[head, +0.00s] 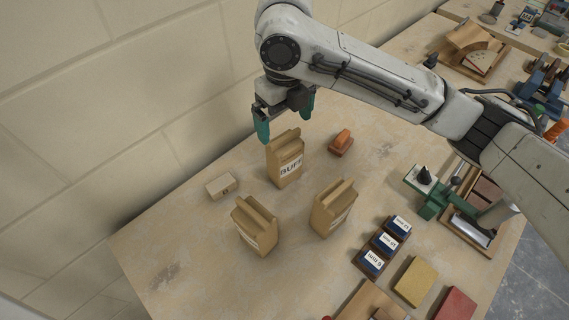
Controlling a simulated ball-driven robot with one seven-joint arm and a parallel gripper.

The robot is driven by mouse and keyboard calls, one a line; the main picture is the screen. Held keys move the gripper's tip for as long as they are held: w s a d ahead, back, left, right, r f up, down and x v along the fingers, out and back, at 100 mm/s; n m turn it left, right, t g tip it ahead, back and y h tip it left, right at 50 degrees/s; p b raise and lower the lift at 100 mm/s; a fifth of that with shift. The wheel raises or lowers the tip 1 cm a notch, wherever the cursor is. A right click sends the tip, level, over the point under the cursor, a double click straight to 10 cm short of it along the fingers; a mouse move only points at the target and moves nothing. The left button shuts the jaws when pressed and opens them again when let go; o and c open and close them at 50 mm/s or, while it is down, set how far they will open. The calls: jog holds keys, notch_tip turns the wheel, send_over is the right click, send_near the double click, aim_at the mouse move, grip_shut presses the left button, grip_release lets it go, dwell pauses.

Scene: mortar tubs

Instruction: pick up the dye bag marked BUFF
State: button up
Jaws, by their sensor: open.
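The dye bag marked BUFF (285,161) is a brown paper bag with a folded top and a white label. It stands upright on the workbench (172,277), the farthest back of three similar bags. My gripper (287,122) is open and empty, with teal fingertips pointing down, just above and behind the BUFF bag's top. I cannot tell whether a fingertip touches the bag. A second brown bag (254,227) stands nearer at the left, its label only partly visible. A third brown bag (334,209) stands to the right, its label turned mostly away.
A small tan block (221,186) lies left of the BUFF bag, and an orange-topped block (341,142) lies right of it. Dark labelled boxes (383,246), a yellow block (415,281) and a red block (455,305) are at the front right. A block wall rises behind the bench.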

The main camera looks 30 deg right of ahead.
aim_at(285, 151)
notch_tip(285, 151, down, 10)
jog(key=shift+f+p, duration=0.25)
jog(key=shift+p, duration=0.3)
jog(key=shift+c, duration=0.2)
jog(key=c, duration=1.2)
jog(key=shift+r, duration=0.1)
jog(key=shift+c, duration=0.5)
jog(key=shift+r, duration=0.15)
